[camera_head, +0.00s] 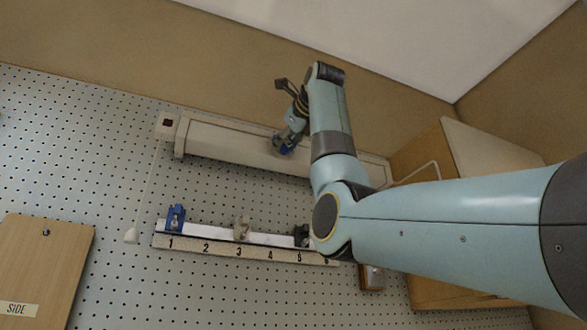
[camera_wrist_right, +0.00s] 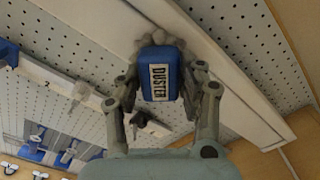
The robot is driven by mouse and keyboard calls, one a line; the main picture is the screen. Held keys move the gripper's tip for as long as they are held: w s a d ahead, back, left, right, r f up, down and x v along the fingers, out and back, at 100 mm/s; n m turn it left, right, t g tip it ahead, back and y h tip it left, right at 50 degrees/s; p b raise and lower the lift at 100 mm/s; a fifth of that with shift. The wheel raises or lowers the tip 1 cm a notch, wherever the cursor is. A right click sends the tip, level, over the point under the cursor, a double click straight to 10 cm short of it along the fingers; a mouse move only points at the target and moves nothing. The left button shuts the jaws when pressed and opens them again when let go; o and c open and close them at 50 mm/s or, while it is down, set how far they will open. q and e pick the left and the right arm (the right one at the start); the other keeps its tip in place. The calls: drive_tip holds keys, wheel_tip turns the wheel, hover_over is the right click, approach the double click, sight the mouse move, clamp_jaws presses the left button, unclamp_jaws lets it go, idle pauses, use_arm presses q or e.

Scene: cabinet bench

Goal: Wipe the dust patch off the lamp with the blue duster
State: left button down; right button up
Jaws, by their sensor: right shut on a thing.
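The lamp (camera_head: 225,140) is a long beige fixture high on the wall; it also shows in the right wrist view (camera_wrist_right: 240,104). My right gripper (camera_head: 288,138) is at the lamp's front, near its middle. In the right wrist view the right gripper (camera_wrist_right: 162,82) is shut on the blue duster (camera_wrist_right: 174,54), whose white label reads DUSTER. The blue duster also shows low at the gripper in the head view (camera_head: 284,149). Grey puffy lumps (camera_wrist_right: 154,40), which look like the dust patch, show around the duster's far end. Whether the duster touches the lamp is hard to tell. My left gripper is not in view.
Below the lamp, a numbered rail (camera_head: 205,247) carries a blue holder (camera_head: 175,217) at 1, a grey item (camera_head: 241,229) near 3 and a dark item (camera_head: 301,235) near 5. A pull cord (camera_head: 131,235) hangs left. A wooden cabinet (camera_head: 420,155) stands right.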

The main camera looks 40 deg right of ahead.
drive_tip(key=shift+d, duration=0.15)
drive_tip(key=shift+s+f+b, duration=0.15)
drive_tip(key=shift+s+b, duration=0.4)
drive_tip(key=shift+s, duration=0.05)
drive_tip(key=b+v, duration=0.1)
drive_tip(key=v, duration=0.1)
drive_tip(key=b+v, duration=0.1)
drive_tip(key=v, duration=0.1)
drive_tip(key=shift+s+a, duration=0.2)
drive_tip(key=shift+a, duration=0.05)
drive_tip(key=shift+s, duration=0.15)
drive_tip(key=b+v, duration=0.2)
drive_tip(key=v, duration=0.1)
